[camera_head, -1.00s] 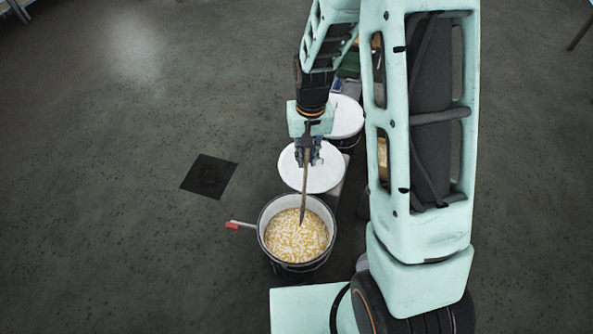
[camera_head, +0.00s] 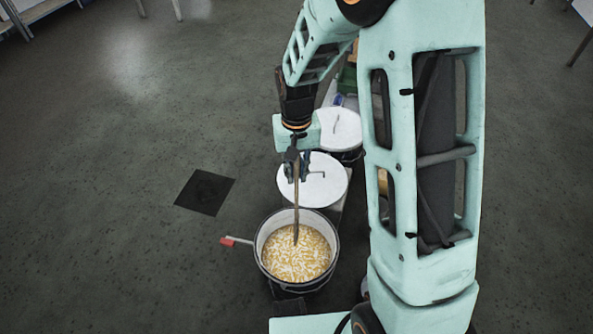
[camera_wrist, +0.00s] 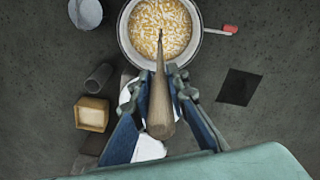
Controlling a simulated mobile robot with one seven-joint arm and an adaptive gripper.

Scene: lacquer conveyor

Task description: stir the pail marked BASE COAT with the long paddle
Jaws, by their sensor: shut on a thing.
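The long wooden paddle (camera_head: 296,205) is held by my gripper (camera_head: 297,166) and points down into the open pail (camera_head: 262,262). The pail holds a yellow and white streaked mixture (camera_head: 290,262). The paddle's lower end is at or in the mixture; its exact depth cannot be told. In the wrist view, my gripper (camera_wrist: 160,100) is shut on the paddle (camera_wrist: 160,115), whose tip lies over the mixture (camera_wrist: 160,28) inside the pail's rim (camera_wrist: 124,40). No marking on the pail is readable in either view.
Two white-lidded pails (camera_head: 330,190) (camera_head: 340,128) stand in a row behind the open pail. A red-ended handle (camera_head: 232,241) sticks out at its left. A dark square patch (camera_head: 205,191) lies on the floor. A small wooden box (camera_wrist: 92,114) shows in the wrist view.

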